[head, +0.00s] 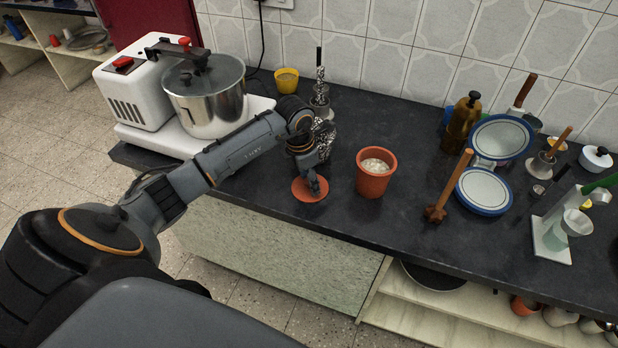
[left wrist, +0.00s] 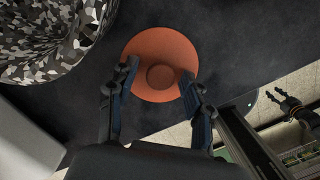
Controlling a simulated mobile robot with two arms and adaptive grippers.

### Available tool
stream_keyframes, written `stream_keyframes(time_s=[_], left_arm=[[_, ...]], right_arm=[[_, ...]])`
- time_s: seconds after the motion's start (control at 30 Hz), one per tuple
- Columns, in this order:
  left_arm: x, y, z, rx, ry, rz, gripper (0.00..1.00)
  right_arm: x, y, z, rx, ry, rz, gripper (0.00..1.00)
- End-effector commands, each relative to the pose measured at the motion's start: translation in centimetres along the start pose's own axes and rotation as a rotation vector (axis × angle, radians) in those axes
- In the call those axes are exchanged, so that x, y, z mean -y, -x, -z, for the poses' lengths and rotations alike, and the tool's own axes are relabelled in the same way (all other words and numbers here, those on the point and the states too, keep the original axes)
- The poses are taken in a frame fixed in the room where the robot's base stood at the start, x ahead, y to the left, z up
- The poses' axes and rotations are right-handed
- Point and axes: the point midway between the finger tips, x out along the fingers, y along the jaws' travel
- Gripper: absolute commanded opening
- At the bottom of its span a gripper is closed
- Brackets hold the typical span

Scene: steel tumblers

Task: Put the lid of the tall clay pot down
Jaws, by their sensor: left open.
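The tall clay pot (head: 373,176) stands upright and uncovered on the dark counter, with pale contents inside. Its round orange-brown lid (head: 308,191) lies flat on the counter left of the pot, apart from it. The lid also shows in the left wrist view (left wrist: 160,45), knob facing up. My left gripper (head: 316,189) is just above the lid. In the left wrist view its two fingers (left wrist: 159,84) are spread apart with the knob visible between and beyond them; nothing is held. A small dark gripper (left wrist: 284,100), seemingly my right one, shows at the right there, too small to judge.
A patterned vessel (left wrist: 50,35) stands close to the left gripper. A steel pot (head: 207,98) sits on a white machine at left. A wooden pestle-like tool (head: 448,188) and blue-rimmed scale pans (head: 484,190) are right of the clay pot. The counter's front edge is near the lid.

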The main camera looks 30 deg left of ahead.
Motion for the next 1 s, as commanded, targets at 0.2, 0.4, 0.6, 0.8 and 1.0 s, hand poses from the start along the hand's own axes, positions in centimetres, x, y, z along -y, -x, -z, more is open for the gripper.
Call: stream_keyframes(time_s=[0.2, 0.4, 0.6, 0.8, 1.0], left_arm=[[-0.1, 1.6, -0.1, 0.003, -0.001, -0.003, 0.5], [-0.2, 5.9, -0.1, 0.004, -0.002, -0.006, 0.5], [-0.1, 9.8, -0.1, 0.003, -0.001, -0.003, 0.5], [0.0, 11.9, -0.1, 0.001, 0.0, -0.001, 0.5], [0.0, 12.3, -0.1, 0.0, 0.0, 0.001, 0.5]], right_arm=[[0.1, 0.0, 0.1, -0.001, -0.001, 0.001, 0.4], [0.4, -0.5, 0.1, -0.002, -0.002, 0.004, 0.4], [0.5, -1.0, 0.1, -0.002, -0.002, 0.005, 0.4], [0.5, -1.1, 0.0, -0.002, -0.002, 0.005, 0.4], [0.4, -1.1, 0.0, -0.002, -0.002, 0.005, 0.4]])
